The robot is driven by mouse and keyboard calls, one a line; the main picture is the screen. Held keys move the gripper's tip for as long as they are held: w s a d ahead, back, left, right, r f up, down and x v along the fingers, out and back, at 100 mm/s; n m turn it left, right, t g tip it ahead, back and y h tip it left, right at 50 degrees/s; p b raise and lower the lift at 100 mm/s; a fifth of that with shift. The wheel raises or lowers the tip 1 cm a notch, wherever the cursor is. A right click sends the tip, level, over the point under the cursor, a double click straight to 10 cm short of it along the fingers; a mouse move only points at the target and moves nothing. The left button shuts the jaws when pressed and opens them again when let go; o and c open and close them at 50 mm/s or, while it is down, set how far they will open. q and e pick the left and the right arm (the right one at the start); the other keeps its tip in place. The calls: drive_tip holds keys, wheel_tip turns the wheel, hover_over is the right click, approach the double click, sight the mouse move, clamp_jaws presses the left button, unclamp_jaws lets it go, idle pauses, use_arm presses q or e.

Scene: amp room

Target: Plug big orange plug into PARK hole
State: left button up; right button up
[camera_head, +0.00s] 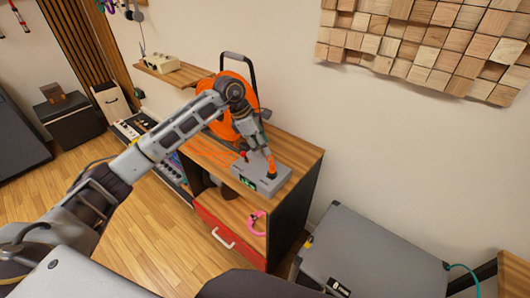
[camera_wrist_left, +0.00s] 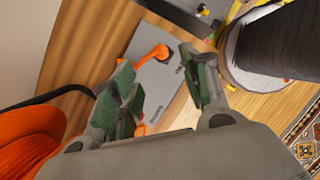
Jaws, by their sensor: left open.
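A grey box (camera_head: 258,183) with a green display stands on the wooden cabinet top. An orange plug (camera_head: 271,168) stands at a dark hole near the box's right end. It also shows in the left wrist view (camera_wrist_left: 157,52), beyond my finger pads. My left gripper (camera_head: 264,153) is just above the box, close to this plug in the head view. In the wrist view its green-padded fingers (camera_wrist_left: 160,84) are apart, with nothing held between them. A smaller orange-red piece (camera_wrist_left: 141,129) sits at the box's other end, partly behind a finger. The box's labels are too blurred to read surely. My right gripper is not in view.
An orange cable reel (camera_head: 246,90) with a black handle stands at the back of the cabinet (camera_head: 300,150), partly behind my arm. A pink ring-shaped item (camera_head: 257,222) is on the shelf below. A grey case (camera_head: 365,255) stands to the right. Wood blocks cover the wall.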

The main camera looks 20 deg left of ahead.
use_arm(q)
drive_tip(key=shift+s+a+r, duration=0.1)
drive_tip(key=shift+a+r, duration=0.15)
drive_tip(key=shift+r, duration=0.35)
idle(0.7)
